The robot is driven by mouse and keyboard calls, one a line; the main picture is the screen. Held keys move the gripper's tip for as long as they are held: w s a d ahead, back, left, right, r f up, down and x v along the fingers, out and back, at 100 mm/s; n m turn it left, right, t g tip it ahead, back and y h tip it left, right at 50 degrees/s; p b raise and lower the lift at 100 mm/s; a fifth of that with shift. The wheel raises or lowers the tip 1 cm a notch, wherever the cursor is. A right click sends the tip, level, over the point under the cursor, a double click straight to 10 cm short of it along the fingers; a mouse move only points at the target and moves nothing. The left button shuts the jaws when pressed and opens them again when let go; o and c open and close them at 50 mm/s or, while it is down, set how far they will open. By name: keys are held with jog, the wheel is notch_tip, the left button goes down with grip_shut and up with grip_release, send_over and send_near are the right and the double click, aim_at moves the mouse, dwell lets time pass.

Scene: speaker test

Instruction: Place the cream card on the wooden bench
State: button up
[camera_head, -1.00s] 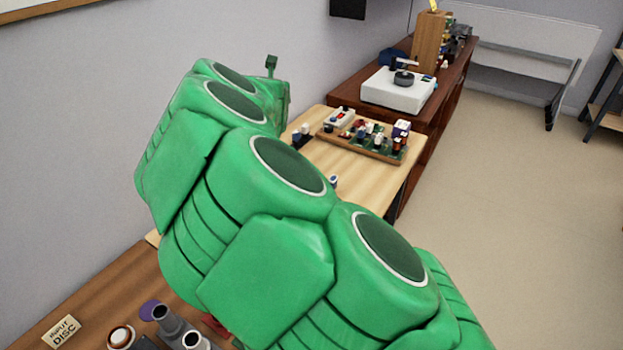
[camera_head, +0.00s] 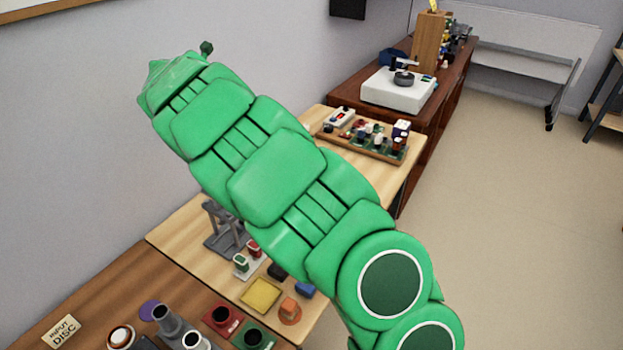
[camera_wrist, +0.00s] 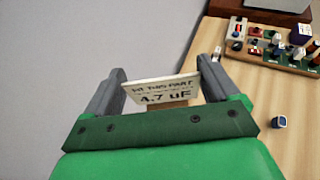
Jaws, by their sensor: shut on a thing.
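A cream card (camera_wrist: 160,88) with dark print, including "4.7 uF", is between the two grey fingers of my gripper (camera_wrist: 162,84) in the wrist view. My gripper is shut on it. A tan piece shows just under the card. The pale wooden bench (camera_wrist: 257,132) lies to the right and below in the wrist view, and the card shows mostly against the grey wall. In the head view the bench (camera_head: 180,228) runs beneath my green arm, which hides its middle. The gripper and held card do not show in the head view.
A tray of parts (camera_head: 361,147) stands at the bench's far end. A small dark-sided block (camera_wrist: 279,122) stands alone on the bench. A grey stand (camera_head: 222,235), a yellow square (camera_head: 261,294) and small parts occupy the near end. Another card (camera_head: 62,331) reads "INPUT DISC" on the darker table.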

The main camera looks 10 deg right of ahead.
jog(key=shift+w+a+r+m+g+h, duration=0.2)
jog(key=shift+w+a+m+g+h, duration=0.1)
jog(key=shift+w+a+m+h, duration=0.5)
jog(key=shift+w+a+r+m+g+h, duration=0.15)
jog(key=shift+a+m+g+h, duration=0.2)
jog(key=shift+m+h, duration=0.3)
jog(key=shift+d+m+g+h, duration=0.15)
jog(key=shift+m+g+h, duration=0.4)
jog(key=shift+m+h, duration=0.2)
jog(key=shift+s+d+f+m+h, duration=0.1)
jog(key=shift+s+f+m+h, duration=0.15)
jog(key=shift+m+h, duration=0.05)
jog(key=shift+g, duration=0.3)
jog(key=shift+s+d+m+h, duration=0.1)
jog(key=shift+s+m+h, duration=0.1)
jog(key=shift+m+h, duration=0.1)
notch_tip(320, 180, down, 32)
jog(key=shift+r, duration=0.1)
jog(key=o, duration=0.9)
jog(key=shift+c, duration=0.2)
